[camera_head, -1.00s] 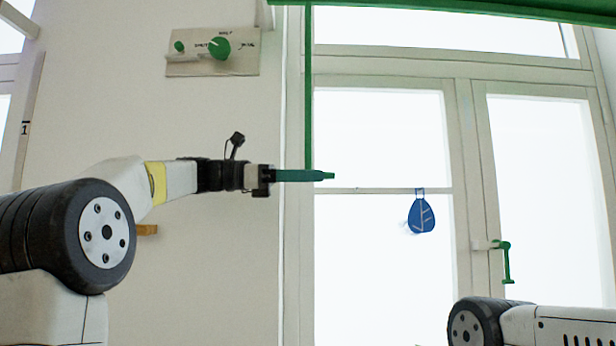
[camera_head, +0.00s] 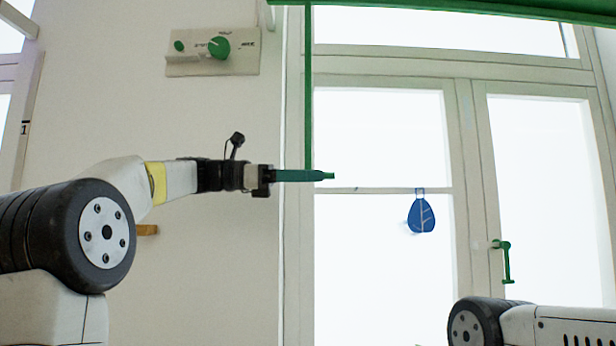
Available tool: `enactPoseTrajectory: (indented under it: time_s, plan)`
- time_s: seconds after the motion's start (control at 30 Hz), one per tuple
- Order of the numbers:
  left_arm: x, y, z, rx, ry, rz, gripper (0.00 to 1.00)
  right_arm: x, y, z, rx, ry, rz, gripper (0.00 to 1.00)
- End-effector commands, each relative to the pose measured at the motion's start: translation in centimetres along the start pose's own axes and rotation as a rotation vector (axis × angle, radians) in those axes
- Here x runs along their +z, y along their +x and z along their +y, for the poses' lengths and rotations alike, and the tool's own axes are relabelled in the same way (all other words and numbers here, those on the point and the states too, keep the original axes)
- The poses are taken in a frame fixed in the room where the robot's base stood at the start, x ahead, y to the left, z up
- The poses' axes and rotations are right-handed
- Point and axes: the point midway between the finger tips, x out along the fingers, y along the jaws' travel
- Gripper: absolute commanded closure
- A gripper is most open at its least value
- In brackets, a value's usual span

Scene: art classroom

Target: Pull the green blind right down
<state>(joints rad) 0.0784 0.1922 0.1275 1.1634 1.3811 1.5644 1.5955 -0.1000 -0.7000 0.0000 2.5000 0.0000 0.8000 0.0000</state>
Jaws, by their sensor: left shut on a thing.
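The green blind (camera_head: 460,9) shows as a narrow strip along the top edge of the head view, above the window. A thin green pull cord or rod (camera_head: 308,90) hangs straight down from it, in front of the window frame's left side. My left gripper (camera_head: 318,176) reaches in from the left with its fingers level and is shut on the lower part of this cord. No cord shows below the fingers. A link of my right arm shows at the bottom right, but its gripper is out of view.
A panel with a green knob (camera_head: 219,47) is on the wall at the upper left. A blue leaf-shaped ornament (camera_head: 421,215) hangs at the window. A green window handle (camera_head: 506,262) is on the right-hand frame. The space before the glass is clear.

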Motion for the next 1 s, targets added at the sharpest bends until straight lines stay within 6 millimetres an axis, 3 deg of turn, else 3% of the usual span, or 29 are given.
enactPoseTrajectory:
  time_s: [0.67, 0.87, 1.0]
  plan:
    - [-0.4, 0.0, -0.3, -0.005, 0.002, 0.002, 1.0, 0.0, 0.0, 0.0, 0.0, 0.0, 0.0, 1.0]
    - [-3.1, 0.0, -0.8, -0.005, -0.002, 0.002, 1.0, 0.0, 0.0, 0.0, 0.0, 0.0, 0.0, 1.0]
    - [-6.9, 0.0, -1.6, -0.005, -0.006, 0.001, 1.0, 0.0, 0.0, 0.0, 0.0, 0.0, 0.0, 1.0]
